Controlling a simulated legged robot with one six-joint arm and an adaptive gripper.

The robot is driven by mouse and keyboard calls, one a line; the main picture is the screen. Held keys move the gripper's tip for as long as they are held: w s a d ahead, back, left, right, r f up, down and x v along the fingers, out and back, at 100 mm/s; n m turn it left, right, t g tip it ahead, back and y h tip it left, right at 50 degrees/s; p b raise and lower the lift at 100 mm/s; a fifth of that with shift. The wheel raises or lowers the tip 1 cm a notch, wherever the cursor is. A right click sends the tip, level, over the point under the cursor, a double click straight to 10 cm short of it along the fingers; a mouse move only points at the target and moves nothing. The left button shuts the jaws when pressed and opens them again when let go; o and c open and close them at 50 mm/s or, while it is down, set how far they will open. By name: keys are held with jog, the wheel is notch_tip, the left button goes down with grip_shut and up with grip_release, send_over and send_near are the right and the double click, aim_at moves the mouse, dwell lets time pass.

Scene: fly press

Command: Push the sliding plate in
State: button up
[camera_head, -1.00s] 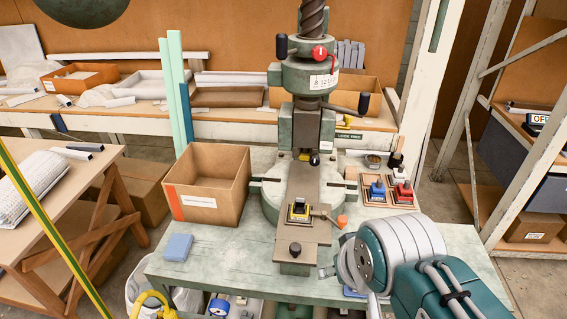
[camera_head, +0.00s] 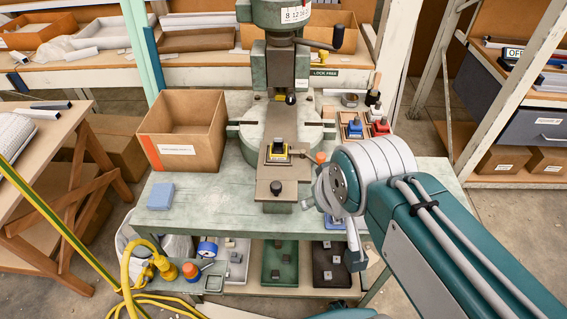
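The sliding plate (camera_head: 284,174) is a flat grey-brown plate lying along the round press base (camera_head: 249,143). Its near end sticks out toward me and carries a dark round knob (camera_head: 276,187). The press ram (camera_head: 280,68) stands above the plate's far end. My gripper (camera_head: 331,228) is to the right of the plate's near end, at the table's front edge. My wrist covers much of it, so its opening cannot be judged. It appears apart from the plate.
A cardboard box (camera_head: 188,147) and a blue block (camera_head: 160,196) stand left of the press. Red and blue fixtures (camera_head: 381,126) sit on small boards to the right. An orange knob (camera_head: 320,157) is beside the plate. Several items lie on the shelf below the worktable (camera_head: 224,212).

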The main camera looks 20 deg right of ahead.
jog(key=shift+w+d+n, duration=0.1)
jog(key=shift+w+n, duration=0.3)
jog(key=shift+n, duration=0.1)
grip_shut()
jog(key=n+g+h, duration=0.2)
jog(key=n+h, duration=0.1)
jog(key=n, duration=2.3)
send_over(299, 161)
jog(key=s+a, duration=0.3)
notch_tip(299, 161, down, 7)
jog(key=x, duration=0.9)
jog(key=shift+s+f, duration=0.15)
jog(key=shift+s, duration=0.05)
